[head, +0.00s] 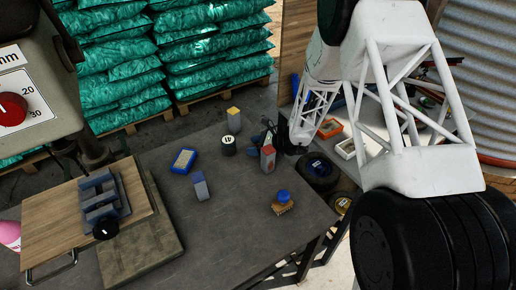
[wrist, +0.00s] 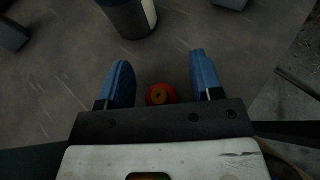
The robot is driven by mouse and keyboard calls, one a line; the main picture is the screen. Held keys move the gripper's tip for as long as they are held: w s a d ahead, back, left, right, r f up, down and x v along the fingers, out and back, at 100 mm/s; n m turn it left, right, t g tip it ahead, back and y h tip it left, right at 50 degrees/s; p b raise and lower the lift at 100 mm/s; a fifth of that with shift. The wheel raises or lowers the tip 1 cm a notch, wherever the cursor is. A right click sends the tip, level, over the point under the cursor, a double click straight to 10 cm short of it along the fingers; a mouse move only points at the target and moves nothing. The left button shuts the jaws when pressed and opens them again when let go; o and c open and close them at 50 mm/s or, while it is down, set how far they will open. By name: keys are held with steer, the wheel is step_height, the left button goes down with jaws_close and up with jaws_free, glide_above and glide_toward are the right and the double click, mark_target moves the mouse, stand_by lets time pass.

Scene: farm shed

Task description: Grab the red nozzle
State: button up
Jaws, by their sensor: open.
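The red nozzle (wrist: 161,94) shows in the wrist view as a small round red piece with an orange centre. It lies between the two blue fingers of my gripper (wrist: 159,62), close to the palm edge, which may hide part of it. The fingers stand apart, with a gap on each side of the nozzle.
A black cylinder with a white label (head: 229,145) stands close by, left of my gripper.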

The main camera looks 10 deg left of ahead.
stand_by(0.5)
steer(key=c, duration=1)
steer(key=shift+r, duration=0.1)
step_height(320, 180, up, 18)
steer(key=shift+f, duration=0.1)
stand_by(0.4)
stand_by(0.4)
